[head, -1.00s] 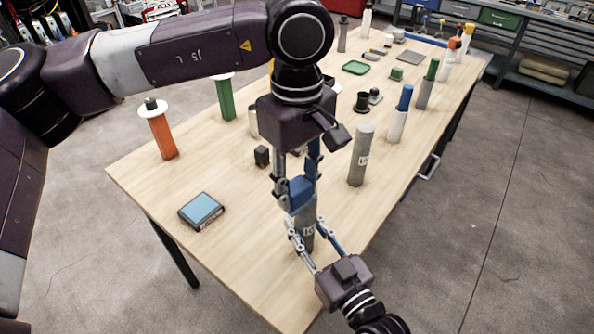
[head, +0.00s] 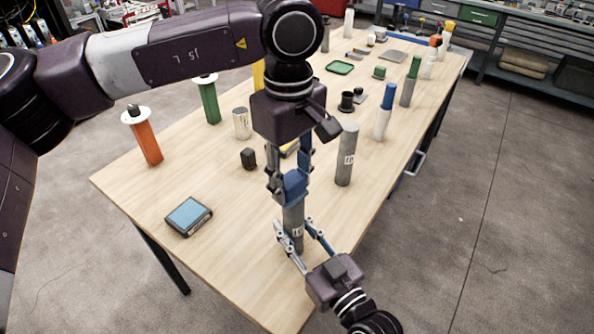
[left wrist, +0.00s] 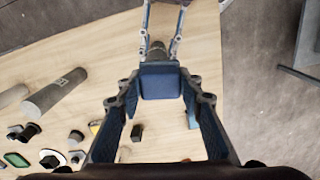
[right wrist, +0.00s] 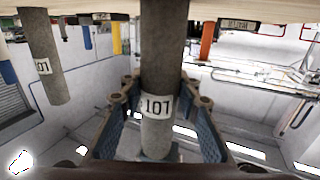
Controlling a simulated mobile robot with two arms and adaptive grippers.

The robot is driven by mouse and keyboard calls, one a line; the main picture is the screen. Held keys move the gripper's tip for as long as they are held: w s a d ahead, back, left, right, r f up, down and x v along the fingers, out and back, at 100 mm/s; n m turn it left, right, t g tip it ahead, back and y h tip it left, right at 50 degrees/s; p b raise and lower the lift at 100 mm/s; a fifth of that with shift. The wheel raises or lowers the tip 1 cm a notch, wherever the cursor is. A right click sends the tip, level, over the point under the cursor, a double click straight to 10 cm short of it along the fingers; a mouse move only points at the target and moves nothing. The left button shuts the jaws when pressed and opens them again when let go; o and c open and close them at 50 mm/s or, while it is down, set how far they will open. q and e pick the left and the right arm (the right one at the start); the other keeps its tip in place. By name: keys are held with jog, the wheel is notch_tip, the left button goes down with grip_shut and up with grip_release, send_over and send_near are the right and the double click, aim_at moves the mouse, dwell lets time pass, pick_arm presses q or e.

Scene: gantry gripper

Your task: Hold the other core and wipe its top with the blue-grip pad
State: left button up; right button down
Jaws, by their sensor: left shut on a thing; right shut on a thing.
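A grey core with a white 101 label (right wrist: 158,105) stands upright near the table's front edge. It also shows in the head view (head: 293,215). My right gripper (head: 293,228) is shut around its body from the front. My left gripper (head: 290,180) points down and is shut on the blue-grip pad (head: 295,187), which also shows in the left wrist view (left wrist: 160,82). The pad is at the core's top and hides it; I cannot tell whether they touch. Another grey core (head: 347,160) stands apart, behind and to the right.
A blue-topped box (head: 188,216) lies at the table's left front. A small black block (head: 248,159), a metal can (head: 242,124), and orange (head: 147,142) and green (head: 210,103) cylinders stand behind it. A blue-and-white cylinder (head: 383,115) stands at the right.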

pick_arm(q)
jog(key=shift+s+a, duration=0.45)
jog(key=shift+s, duration=0.25)
jog(key=shift+s+a+r, duration=0.1)
jog(key=shift+s+r, duration=0.05)
jog(key=shift+r, duration=0.45)
jog(key=shift+s+a+r, duration=0.1)
jog(key=shift+r, duration=3.35)
pick_arm(e)
jog(key=c, duration=1.4)
grip_release()
